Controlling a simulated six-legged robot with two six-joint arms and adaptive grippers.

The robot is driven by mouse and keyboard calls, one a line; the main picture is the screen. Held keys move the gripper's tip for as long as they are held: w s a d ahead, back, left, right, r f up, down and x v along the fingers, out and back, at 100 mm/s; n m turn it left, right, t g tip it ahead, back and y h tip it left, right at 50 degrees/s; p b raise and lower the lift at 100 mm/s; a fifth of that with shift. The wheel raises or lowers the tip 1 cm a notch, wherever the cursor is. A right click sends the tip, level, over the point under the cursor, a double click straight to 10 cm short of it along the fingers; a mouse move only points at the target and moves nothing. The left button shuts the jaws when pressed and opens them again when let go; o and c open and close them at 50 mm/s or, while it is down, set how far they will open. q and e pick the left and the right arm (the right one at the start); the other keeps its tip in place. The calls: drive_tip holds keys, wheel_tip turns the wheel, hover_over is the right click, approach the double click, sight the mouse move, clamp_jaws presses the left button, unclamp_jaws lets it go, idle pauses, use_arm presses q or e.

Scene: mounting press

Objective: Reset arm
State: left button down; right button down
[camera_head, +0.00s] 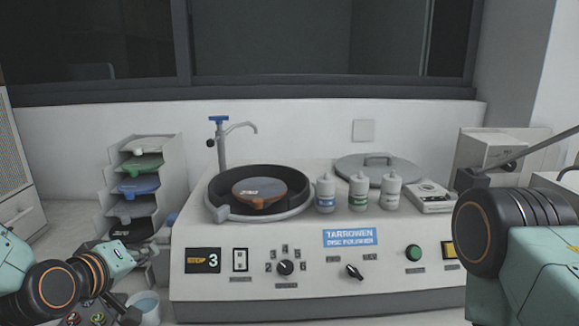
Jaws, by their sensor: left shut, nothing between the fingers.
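My left arm comes in from the lower left. Its gripper (147,252) is small and dark in the picture, beside the lower front of the shelf rack. Its fingers are shut with nothing between them. My right arm (530,260) fills the lower right with a large dark joint and a teal link. I cannot make out its gripper.
A disc polisher (300,270) stands ahead, with a round bowl (222,212) holding a disc (258,190). Several white bottles (358,192) and a grey lid (378,170) sit on it. A shelf rack (171,172) with coloured discs stands left, and a bucket (146,306) below.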

use_arm(q)
drive_tip(key=s+d+f+m+g+b, duration=0.15)
drive_tip(key=s+f, duration=0.25)
drive_tip(key=f, duration=0.4)
drive_tip(key=s+d+f+m+g+b, duration=0.1)
drive_tip(key=s+f+m+g, duration=0.15)
drive_tip(key=s+f, duration=0.4)
drive_tip(key=s+d+f+m+g+y+b, duration=0.1)
drive_tip(key=s+f+m+g+b, duration=0.2)
drive_tip(key=s+f, duration=2.1)
drive_tip(key=s+g+b, duration=0.1)
drive_tip(key=g+b, duration=0.1)
drive_tip(key=g, duration=0.3)
drive_tip(key=shift+s+d+f+g+y, duration=0.25)
drive_tip(key=shift+s+d+g+y, duration=0.1)
drive_tip(key=shift+g+y, duration=0.05)
